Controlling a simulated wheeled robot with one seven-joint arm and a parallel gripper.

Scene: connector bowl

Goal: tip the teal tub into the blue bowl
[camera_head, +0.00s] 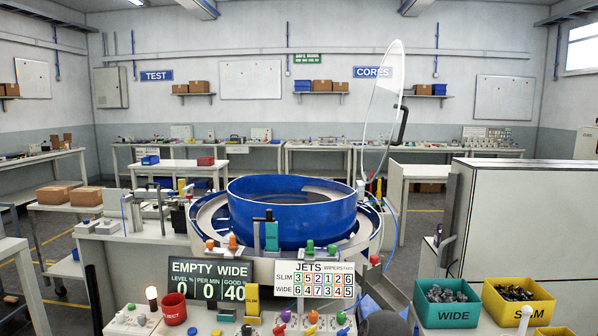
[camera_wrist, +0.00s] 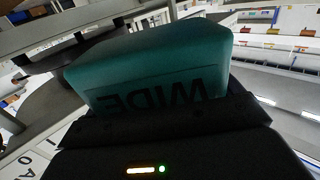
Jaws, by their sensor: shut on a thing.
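The teal tub (camera_head: 448,315), marked WIDE, is at the lower right of the head view, upright and filled with grey connectors. The wrist view shows the outside wall of the teal tub (camera_wrist: 150,65) close up, its lettering upside down. My gripper (camera_wrist: 165,120) is shut on the tub, with its dark jaws across the wall by the lettering. In the head view I cannot make out my gripper. The blue bowl (camera_head: 300,232) stands in the middle, to the left of and beyond the tub, and its floor is mostly hidden.
A clear lid (camera_head: 383,105) stands raised at the bowl's right rim. A yellow SLIM tub (camera_head: 518,312) is close to the right of the teal tub. A sign reading EMPTY WIDE (camera_head: 210,283) and a JETS board (camera_head: 314,279) stand before the bowl. A grey cabinet (camera_head: 530,215) is at right.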

